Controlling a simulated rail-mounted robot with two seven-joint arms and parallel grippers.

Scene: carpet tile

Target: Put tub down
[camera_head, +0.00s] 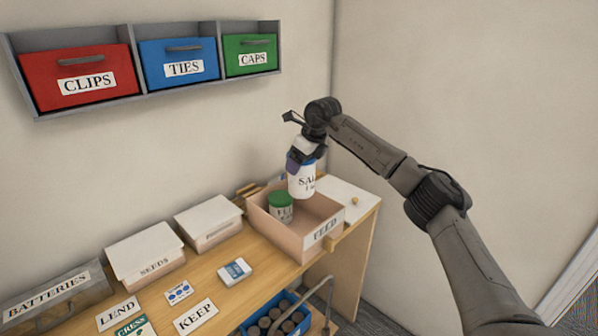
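A white tub (302,185) with a partly hidden label starting "SA" and some blue at its top hangs upright from my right gripper (301,161). My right gripper is shut on the tub near its top. The tub is over the open pink-brown box marked FEED (292,245), at its back right part. The box wall does not hide the tub's bottom, and I cannot tell how far it is above the box floor. A jar with a green lid (281,202) stands inside the box, left of the tub. My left gripper is not in view.
White-lidded boxes (146,251) (209,221), one marked SEEDS, stand left of the FEED box. LEND (118,313) and KEEP (196,317) cards and a small blue-white packet (235,271) lie in front. A blue crate (281,318) holds dark round things. Wall drawers (79,76) hang above.

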